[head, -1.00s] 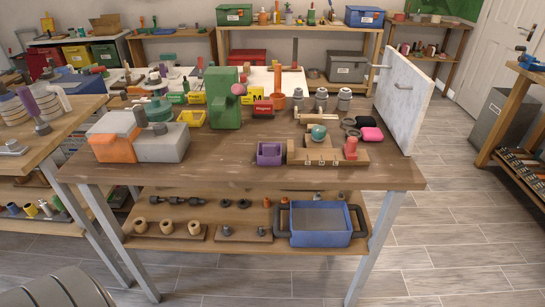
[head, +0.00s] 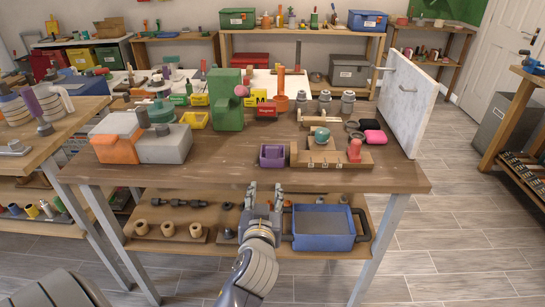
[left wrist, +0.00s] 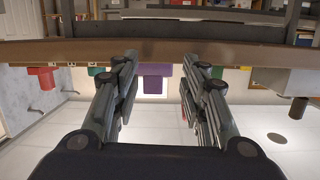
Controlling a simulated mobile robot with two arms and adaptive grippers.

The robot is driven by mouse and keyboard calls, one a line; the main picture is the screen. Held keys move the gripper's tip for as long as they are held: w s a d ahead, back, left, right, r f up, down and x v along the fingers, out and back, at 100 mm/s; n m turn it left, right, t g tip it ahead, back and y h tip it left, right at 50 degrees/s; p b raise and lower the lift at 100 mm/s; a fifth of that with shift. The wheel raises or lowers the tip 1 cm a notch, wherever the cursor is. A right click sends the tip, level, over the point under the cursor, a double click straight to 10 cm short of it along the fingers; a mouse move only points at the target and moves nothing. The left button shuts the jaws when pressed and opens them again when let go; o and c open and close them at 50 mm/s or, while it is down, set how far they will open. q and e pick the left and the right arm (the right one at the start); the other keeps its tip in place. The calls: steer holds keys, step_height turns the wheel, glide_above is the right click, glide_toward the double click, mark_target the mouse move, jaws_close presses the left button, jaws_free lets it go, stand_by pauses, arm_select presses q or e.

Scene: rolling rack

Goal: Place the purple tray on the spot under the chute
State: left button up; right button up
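The small purple tray (head: 273,156) sits upright on the wooden workbench (head: 222,172), near its front edge and left of a wooden fixture (head: 330,158). My left gripper (head: 265,190) is open and empty in front of the bench edge, a little below and in front of the tray, not touching it. In the left wrist view, which looks upside down, the purple tray (left wrist: 156,69) shows beyond the bench edge, between the two spread fingers. A green block-like machine (head: 228,103) with a pink part stands behind the tray; I cannot tell which part is the chute.
A grey-and-orange block (head: 118,149) stands at the bench's left. A white panel (head: 407,103) rises at the right edge. On the lower shelf, a blue bin (head: 323,236) stands close right of my gripper.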

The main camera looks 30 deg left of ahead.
arm_select(q)
steer(key=t+y, duration=0.1)
steer(key=t, duration=0.1)
glide_toward(272, 149)
steer(key=shift+n, duration=0.3)
steer(key=p+x, duration=0.1)
steer(key=x, duration=0.3)
steer(key=shift+w+a, duration=0.25)
steer(key=shift+w, duration=0.05)
steer(key=shift+w+a, duration=0.2)
steer(key=shift+w, duration=0.1)
steer(key=p+x, duration=0.1)
steer(key=x, duration=0.3)
steer(key=shift+w+r+p, duration=0.15)
steer(key=shift+w+p, duration=0.15)
steer(key=shift+p, duration=0.05)
steer(key=shift+w+a, duration=0.25)
steer(key=shift+w, duration=0.1)
steer(key=c, duration=0.9)
